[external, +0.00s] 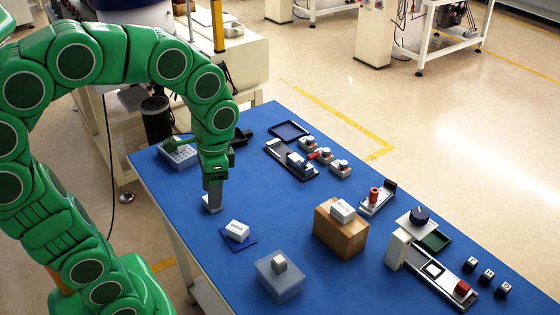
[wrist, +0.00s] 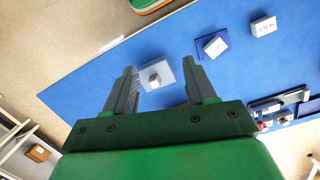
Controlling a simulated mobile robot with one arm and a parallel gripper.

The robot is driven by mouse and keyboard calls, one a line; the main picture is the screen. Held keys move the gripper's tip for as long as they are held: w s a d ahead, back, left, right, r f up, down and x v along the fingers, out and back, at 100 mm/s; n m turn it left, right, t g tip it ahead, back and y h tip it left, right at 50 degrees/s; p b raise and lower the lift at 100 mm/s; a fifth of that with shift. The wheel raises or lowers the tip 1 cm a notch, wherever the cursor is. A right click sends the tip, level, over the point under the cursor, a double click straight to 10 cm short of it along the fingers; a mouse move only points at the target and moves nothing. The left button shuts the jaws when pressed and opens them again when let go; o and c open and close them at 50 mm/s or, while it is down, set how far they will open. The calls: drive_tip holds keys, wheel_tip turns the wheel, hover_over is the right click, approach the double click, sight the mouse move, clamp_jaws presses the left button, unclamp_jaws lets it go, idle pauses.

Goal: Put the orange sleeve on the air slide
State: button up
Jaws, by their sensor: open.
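An orange-red cylinder (external: 374,194), the thing most like the orange sleeve, stands upright on a small light-and-black fixture (external: 378,204) right of the table's middle. A long black rail device (external: 277,153) with a pale carriage lies at the far side; it may be the air slide, but I cannot tell for sure. A small red piece (external: 314,155) is at its right. My gripper (external: 211,199) points down over the left part of the table, well left of the cylinder. In the wrist view, my gripper (wrist: 163,88) is open with nothing clamped between its fingers.
A pale plate with a small cube (wrist: 157,79) lies under the gripper. A white block (external: 238,229) sits on a blue mat.

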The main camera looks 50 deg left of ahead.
drive_tip(key=s+f+n, duration=0.3)
drive_tip(key=s+f, duration=0.1)
drive_tip(key=s, duration=0.8)
drive_tip(key=shift+a, duration=0.1)
idle(0.6)
